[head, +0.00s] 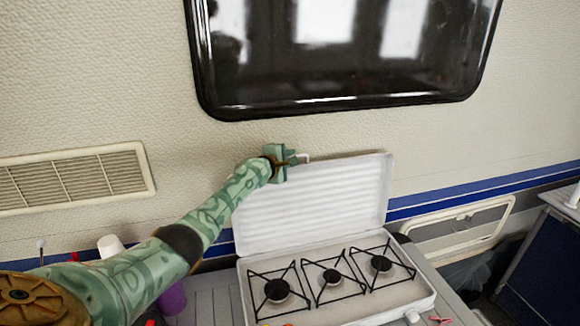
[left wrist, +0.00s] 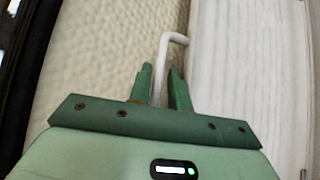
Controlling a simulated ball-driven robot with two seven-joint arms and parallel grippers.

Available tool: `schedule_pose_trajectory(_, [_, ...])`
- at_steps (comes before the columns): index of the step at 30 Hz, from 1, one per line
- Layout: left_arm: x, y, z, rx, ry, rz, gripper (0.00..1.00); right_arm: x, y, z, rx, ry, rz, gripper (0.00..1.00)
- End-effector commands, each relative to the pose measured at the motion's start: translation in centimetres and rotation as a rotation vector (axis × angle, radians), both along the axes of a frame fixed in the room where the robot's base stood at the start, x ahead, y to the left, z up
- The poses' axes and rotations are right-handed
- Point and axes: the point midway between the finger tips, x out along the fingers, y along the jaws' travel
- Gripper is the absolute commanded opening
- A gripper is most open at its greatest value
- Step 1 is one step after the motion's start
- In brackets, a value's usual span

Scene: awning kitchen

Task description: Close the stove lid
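The white stove (head: 350,303) stands on the counter with three burners under black wire grates. Its white ribbed lid (head: 320,205) stands raised, close to upright, at the stove's back; it also fills the right of the left wrist view (left wrist: 250,70). My left gripper (head: 300,158) is at the lid's top edge, near its left half. In the left wrist view a white bent handle (left wrist: 172,42) rises from between my two green fingers (left wrist: 160,90). The fingers sit close on either side of it; firm contact is hard to tell. My right gripper is in neither view.
A dark window (head: 340,50) is on the wall above the lid. A white cup (head: 110,245) and a purple item (head: 173,299) stand on the counter left of the stove, partly behind my left arm. A wall vent (head: 75,180) is at left.

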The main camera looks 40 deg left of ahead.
Motion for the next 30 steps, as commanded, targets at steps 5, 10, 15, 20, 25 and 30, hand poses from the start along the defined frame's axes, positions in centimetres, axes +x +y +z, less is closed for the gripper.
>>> schedule_pose_trajectory(5, [0.3, 0.0, 0.0, 0.001, 0.000, 0.000, 0.19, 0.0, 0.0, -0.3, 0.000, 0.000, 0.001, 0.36])
schedule_pose_trajectory(10, [0.3, 0.0, 0.1, 0.001, 0.000, -0.001, 0.17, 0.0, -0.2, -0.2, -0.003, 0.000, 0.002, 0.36])
schedule_pose_trajectory(15, [0.3, 0.0, 0.0, 0.001, 0.000, -0.001, 0.00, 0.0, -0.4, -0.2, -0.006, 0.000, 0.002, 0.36])
schedule_pose_trajectory(20, [0.1, -0.2, 0.2, 0.006, -0.004, -0.001, 0.00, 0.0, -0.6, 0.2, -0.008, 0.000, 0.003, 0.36])
schedule_pose_trajectory(25, [-1.0, -1.7, 0.6, 0.039, -0.028, -0.003, 0.00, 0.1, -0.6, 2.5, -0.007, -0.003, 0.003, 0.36])
schedule_pose_trajectory(30, [-3.2, -4.4, 0.9, 0.113, -0.088, -0.004, 0.00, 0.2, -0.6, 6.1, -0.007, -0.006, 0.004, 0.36])
